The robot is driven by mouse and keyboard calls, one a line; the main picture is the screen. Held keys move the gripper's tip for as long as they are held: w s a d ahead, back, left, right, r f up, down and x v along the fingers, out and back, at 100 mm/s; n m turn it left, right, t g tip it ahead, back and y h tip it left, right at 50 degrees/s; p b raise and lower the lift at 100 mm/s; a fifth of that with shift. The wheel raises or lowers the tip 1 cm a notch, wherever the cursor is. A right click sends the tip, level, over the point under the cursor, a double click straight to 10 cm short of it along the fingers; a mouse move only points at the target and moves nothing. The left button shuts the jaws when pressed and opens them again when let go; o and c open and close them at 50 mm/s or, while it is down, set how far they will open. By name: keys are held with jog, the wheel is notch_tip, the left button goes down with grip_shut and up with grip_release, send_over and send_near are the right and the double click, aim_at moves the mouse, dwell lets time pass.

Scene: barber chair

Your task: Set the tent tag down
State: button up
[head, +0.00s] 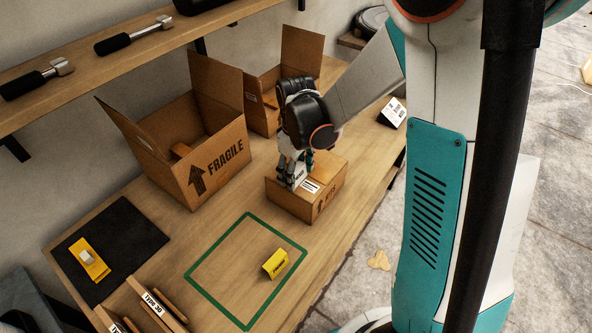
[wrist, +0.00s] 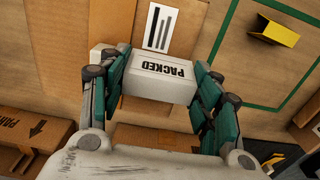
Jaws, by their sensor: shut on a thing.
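My gripper (head: 292,178) is shut on a white tent tag, which reads PACKED in the wrist view (wrist: 158,88). In the wrist view the teal fingers (wrist: 163,78) are on either side of the tag. In the head view the tag is mostly hidden by the fingers, over the top of a closed cardboard box (head: 325,204). A white label with black bars (wrist: 161,28) lies on the box top just beyond the tag. I cannot tell whether the tag touches the box.
A yellow tent tag (head: 275,264) stands inside a green square outline (head: 208,252) on the table. Open cardboard boxes (head: 217,165) stand behind and left. A dark mat (head: 135,232) holds a yellow tool (head: 90,261). A white card (head: 392,112) is near the table's right edge.

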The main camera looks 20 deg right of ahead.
aim_at(296, 170)
jog(key=shift+f+b, duration=0.3)
jog(key=shift+f, duration=0.1)
jog(key=o, duration=0.9)
notch_tip(296, 170, up, 12)
jog(key=s+r+m+t, duration=0.3)
jog(key=s, duration=0.5)
jog(key=s+r+m+t, duration=0.3)
jog(key=s+t, duration=0.1)
jog(key=s, duration=0.4)
jog(key=shift+r+m, duration=0.2)
jog(key=shift+m, duration=0.1)
